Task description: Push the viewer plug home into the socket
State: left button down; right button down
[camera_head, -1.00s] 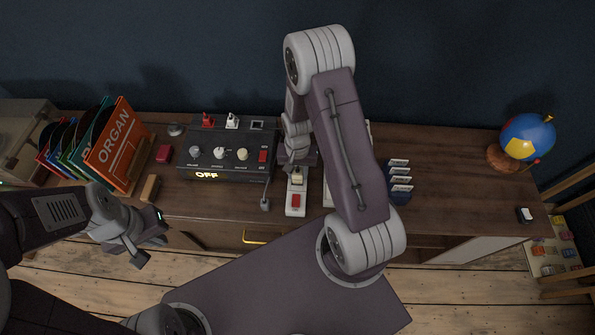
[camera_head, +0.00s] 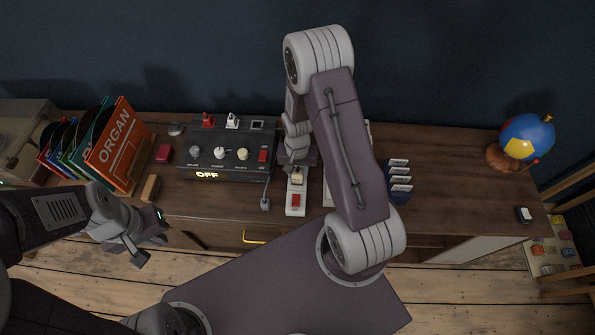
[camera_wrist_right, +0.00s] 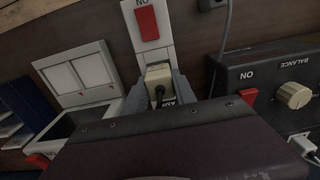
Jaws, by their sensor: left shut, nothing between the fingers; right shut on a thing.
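A cream plug (camera_wrist_right: 158,73) with a dark cord sits at the near end of a white socket strip (camera_wrist_right: 151,40), which has a red switch marked ON. In the head view the plug (camera_head: 297,177) is on the strip (camera_head: 296,208) too. My right gripper (camera_wrist_right: 160,88) is shut on the plug, a grey finger on each side. I cannot tell how deep the plug sits in the socket. In the head view my right arm partly hides the right gripper (camera_head: 298,167). My left gripper (camera_head: 146,246) is shut and empty, in front of the desk's left part.
A black control box (camera_head: 225,150) showing OFF stands left of the strip, a grey cable beside it. Record sleeves (camera_head: 115,145) stand at the left. A white panelled device (camera_wrist_right: 82,75) is close beside the strip. Dark blue labelled items (camera_head: 399,185) and a globe (camera_head: 527,137) are to the right.

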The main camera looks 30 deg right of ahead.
aim_at(298, 170)
jog(key=shift+f+b, duration=0.95)
jog(key=shift+f, duration=0.3)
jog(key=c, duration=0.9)
grip_release()
jog(key=shift+r, duration=0.1)
notch_tip(298, 170, up, 9)
jog(key=shift+r+p, duration=0.1)
jog(key=shift+p, duration=0.45)
